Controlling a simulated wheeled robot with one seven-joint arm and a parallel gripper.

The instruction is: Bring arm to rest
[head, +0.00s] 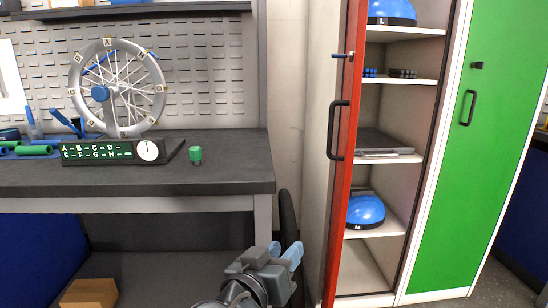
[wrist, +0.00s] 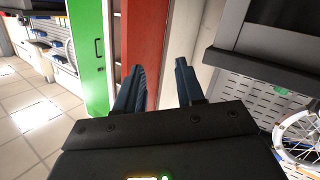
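My gripper (head: 284,254) shows at the bottom middle of the head view, in front of the workbench's right end. In the wrist view my gripper (wrist: 160,85) has its two dark fingers spread wide apart with nothing between them. It is open and empty, and its fingers touch nothing that I can see. Most of my arm is below the head view's lower edge.
A cardboard box (head: 90,292) sits below the bench.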

